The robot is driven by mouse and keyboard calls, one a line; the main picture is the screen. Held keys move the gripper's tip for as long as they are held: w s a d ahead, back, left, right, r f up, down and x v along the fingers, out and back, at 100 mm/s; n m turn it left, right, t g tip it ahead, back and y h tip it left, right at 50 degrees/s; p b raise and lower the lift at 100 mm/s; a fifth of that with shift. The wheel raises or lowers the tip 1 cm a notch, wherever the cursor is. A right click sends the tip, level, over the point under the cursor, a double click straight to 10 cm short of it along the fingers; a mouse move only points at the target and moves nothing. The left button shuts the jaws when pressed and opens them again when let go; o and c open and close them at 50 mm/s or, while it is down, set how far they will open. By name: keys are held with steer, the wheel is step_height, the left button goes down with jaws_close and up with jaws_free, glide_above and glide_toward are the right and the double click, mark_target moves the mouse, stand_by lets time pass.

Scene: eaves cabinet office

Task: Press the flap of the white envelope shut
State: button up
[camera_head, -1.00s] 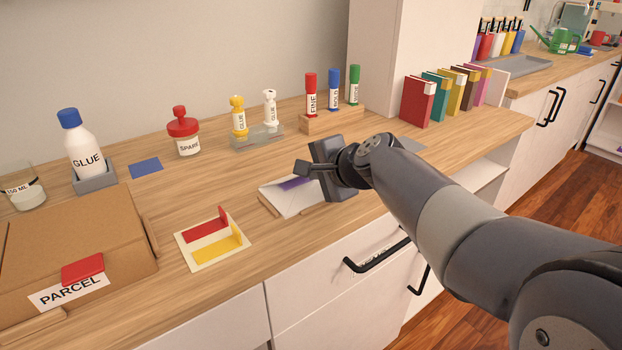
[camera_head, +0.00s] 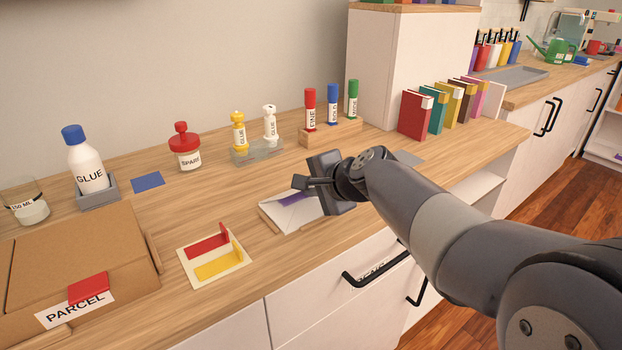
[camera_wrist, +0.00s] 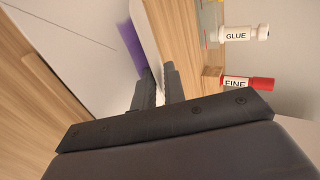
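The white envelope (camera_head: 287,217) lies on the wooden counter near its front edge, with a purple strip (camera_head: 292,199) on it. In the wrist view the envelope (camera_wrist: 80,55) and the purple strip (camera_wrist: 131,46) fill the left, and a pale raised flap (camera_wrist: 145,28) runs down towards my fingers. My gripper (camera_head: 304,182) is low over the envelope's right and back part and hides some of it. In the wrist view my two dark fingers (camera_wrist: 158,88) are close together with a narrow whitish strip between them. I cannot tell whether they grip the flap.
A card with red and yellow pieces (camera_head: 216,277) lies left of the envelope, then a parcel box (camera_head: 75,245). Books (camera_head: 416,116) stand at the right.

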steer(key=shift+w+a+r+g+h+p, duration=0.15)
steer(key=shift+r+g+h+p, duration=0.25)
steer(key=shift+p, duration=1.65)
steer(key=p+v, duration=0.2)
steer(key=v, duration=0.9)
steer(key=x, duration=0.3)
steer(key=a+x, duration=0.1)
steer(key=x, duration=0.3)
steer(key=s+x, duration=0.1)
steer(key=x, duration=0.3)
steer(key=shift+w+a+f, duration=0.15)
steer(key=shift+a, duration=0.15)
steer(key=p, duration=0.3)
steer(key=shift+r+g, duration=0.35)
steer(key=shift+g, duration=0.05)
steer(key=shift+p, duration=0.55)
